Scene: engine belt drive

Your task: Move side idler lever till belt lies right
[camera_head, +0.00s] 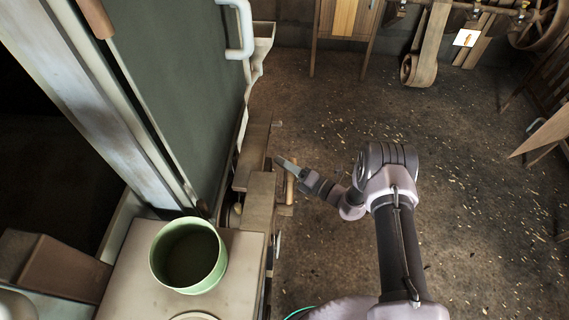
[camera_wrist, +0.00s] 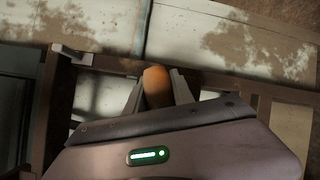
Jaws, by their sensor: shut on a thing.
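My gripper (camera_head: 284,163) is at the right side of the machine's wooden frame, low beside the green panel. In the wrist view my gripper (camera_wrist: 158,88) has its two fingers on either side of an orange-brown rounded handle (camera_wrist: 157,80), which I take for the idler lever's grip. The fingers are shut on it. The rest of the lever is hidden behind the gripper body. In the head view a short tan upright piece (camera_head: 290,189) stands just below the gripper; I cannot tell if it is the same handle. The drive belt's run cannot be made out in either view.
The green machine panel (camera_head: 178,85) with a white handle (camera_head: 242,32) stands at left. A green pot (camera_head: 188,256) is on the pale top in front. A wide strap (camera_head: 431,45) hangs at the back wall. The floor (camera_head: 330,110) is open to the right.

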